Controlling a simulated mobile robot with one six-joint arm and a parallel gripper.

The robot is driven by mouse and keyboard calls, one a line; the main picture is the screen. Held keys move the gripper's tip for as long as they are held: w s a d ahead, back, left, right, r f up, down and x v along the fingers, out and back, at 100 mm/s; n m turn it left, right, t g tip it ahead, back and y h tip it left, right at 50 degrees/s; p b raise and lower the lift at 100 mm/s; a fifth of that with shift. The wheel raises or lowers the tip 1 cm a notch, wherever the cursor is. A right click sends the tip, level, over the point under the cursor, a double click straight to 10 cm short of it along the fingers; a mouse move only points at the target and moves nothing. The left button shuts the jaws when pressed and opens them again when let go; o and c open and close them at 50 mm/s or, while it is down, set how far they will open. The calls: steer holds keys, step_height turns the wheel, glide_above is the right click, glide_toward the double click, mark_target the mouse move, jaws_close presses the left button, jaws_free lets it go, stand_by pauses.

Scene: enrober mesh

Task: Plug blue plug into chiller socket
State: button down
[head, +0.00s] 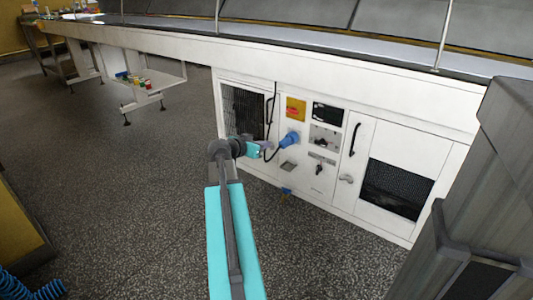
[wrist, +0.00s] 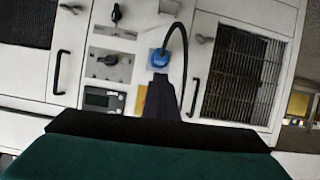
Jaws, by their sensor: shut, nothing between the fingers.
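The blue plug (head: 290,139) is at the white chiller cabinet's front panel, below the yellow plate with the red switch. Its black cable loops down and left, then runs upward. In the wrist view the plug (wrist: 158,58) sits against the panel, just beyond my gripper's tip. The socket is hidden behind the blue body, and I cannot tell how deeply the plug is seated. My gripper (head: 262,150) is to the left of the plug in the head view, shut and empty. In the wrist view my gripper (wrist: 162,92) shows as a dark shape pointing at the panel.
The cabinet has a black door handle (head: 354,139), a dark display (head: 327,113) and mesh grilles (head: 396,187). A small blue item (head: 287,191) is at its lower edge. A white stand (head: 146,90) holds colored items at left. The speckled floor is open.

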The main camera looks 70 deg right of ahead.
steer(key=d+f+n+g+h+p, duration=0.1)
steer(key=d+n+h, duration=0.1)
steer(key=n, duration=1)
steer(key=d+f+n+h+p, duration=0.1)
steer(key=n+h, duration=0.1)
steer(key=n, duration=1)
steer(key=n+p, duration=0.1)
glide_toward(281, 146)
steer(key=shift+d+f, duration=0.1)
steer(key=shift+s+d, duration=0.1)
steer(key=shift+p+x, duration=0.7)
steer(key=shift+x, duration=2.2)
steer(key=shift+s+d, duration=0.1)
steer(key=shift+d, duration=0.35)
